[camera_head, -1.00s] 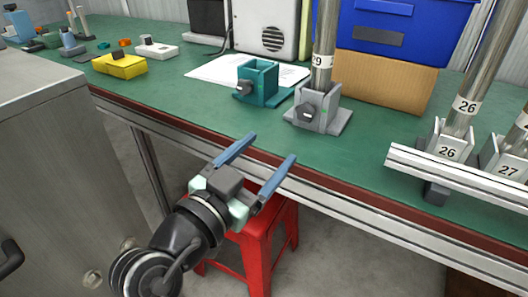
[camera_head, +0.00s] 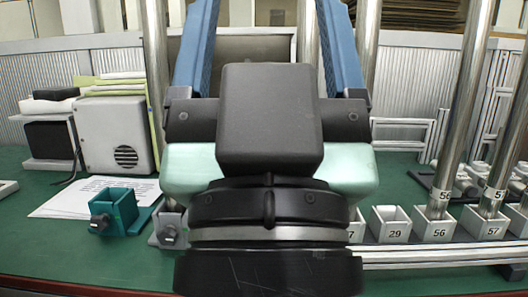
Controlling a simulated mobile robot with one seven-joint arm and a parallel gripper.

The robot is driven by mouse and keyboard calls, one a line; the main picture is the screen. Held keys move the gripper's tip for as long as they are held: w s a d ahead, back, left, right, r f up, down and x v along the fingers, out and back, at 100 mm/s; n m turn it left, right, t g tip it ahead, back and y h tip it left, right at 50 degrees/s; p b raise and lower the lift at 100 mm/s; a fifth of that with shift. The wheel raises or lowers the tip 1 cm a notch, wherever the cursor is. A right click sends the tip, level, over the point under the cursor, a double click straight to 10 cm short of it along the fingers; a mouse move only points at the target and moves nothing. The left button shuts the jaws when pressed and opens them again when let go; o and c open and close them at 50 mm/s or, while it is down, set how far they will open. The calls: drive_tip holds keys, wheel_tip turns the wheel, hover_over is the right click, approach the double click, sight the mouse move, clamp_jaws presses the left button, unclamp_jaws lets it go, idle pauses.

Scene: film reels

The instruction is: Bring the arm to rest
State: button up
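My gripper (camera_head: 268,40) fills the middle of the head view, raised close to the camera and pointing up and away. Its two blue fingers stand wide apart. I see nothing held between them, though the fingertips run out of the top of the picture. The black and pale green gripper body hides the middle of the bench behind it.
The green bench (camera_head: 40,250) runs behind my arm. A teal holder (camera_head: 115,212) stands at left near a paper sheet (camera_head: 75,200) and a beige box (camera_head: 115,135). At right, metal poles (camera_head: 455,110) stand in numbered white holders (camera_head: 433,227).

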wheel_tip(320, 180, up, 38)
drive_tip(key=p, duration=3.7)
drive_tip(key=shift+a, duration=0.15)
drive_tip(key=shift+w, duration=0.1)
